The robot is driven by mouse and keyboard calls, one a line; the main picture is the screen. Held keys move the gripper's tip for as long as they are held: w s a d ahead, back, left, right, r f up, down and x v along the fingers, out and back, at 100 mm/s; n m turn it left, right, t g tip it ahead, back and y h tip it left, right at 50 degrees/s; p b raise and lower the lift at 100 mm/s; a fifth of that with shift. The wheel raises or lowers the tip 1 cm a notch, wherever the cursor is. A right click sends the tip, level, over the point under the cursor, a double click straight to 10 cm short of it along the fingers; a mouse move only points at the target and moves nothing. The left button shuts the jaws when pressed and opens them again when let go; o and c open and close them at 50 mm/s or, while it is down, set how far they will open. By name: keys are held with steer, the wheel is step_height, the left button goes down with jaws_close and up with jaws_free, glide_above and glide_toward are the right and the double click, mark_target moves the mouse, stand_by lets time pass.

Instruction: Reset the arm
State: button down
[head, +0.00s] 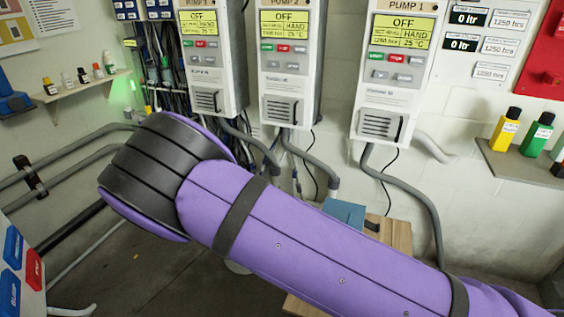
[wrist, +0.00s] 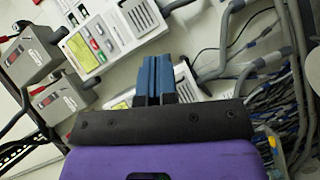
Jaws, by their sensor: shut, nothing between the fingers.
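My arm, in a purple cover with black bands, crosses the lower half of the head view from the bottom right to the left centre. My gripper (wrist: 155,80) shows in the wrist view as two blue fingers pressed together, with nothing between them. Behind the fingers are a pump control box (wrist: 110,38) and a bundle of cables. The fingers look apart from the box, but the exact distance cannot be told. In the head view my gripper cannot be made out.
Three pump control boxes reading OFF, left (head: 210,60), middle (head: 289,60) and right (head: 392,70), hang on the wall. Pipes (head: 60,160) run along the left. A shelf (head: 525,165) with bottles is at right. A wooden surface (head: 398,236) stands behind my arm.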

steer(key=s+d+r+m+g+y, duration=0.2)
steer(key=s+d+r+g+y, duration=0.2)
steer(key=d+r, duration=0.65)
steer(key=s+d+r+m+g+y, duration=0.2)
steer(key=s+d+r+g+y, duration=0.25)
steer(key=d+r, duration=0.65)
steer(key=s+d+r+t+y, duration=0.2)
steer(key=s+r, duration=0.6)
steer(key=s, duration=0.2)
steer(key=s+d+r+t+y, duration=0.2)
steer(key=s+d+r, duration=0.1)
steer(key=s+r, duration=0.5)
steer(key=s, duration=0.3)
steer(key=shift+s+r+n+t, duration=0.2)
steer(key=shift+r+n+t, duration=0.1)
steer(key=shift+r+t, duration=0.1)
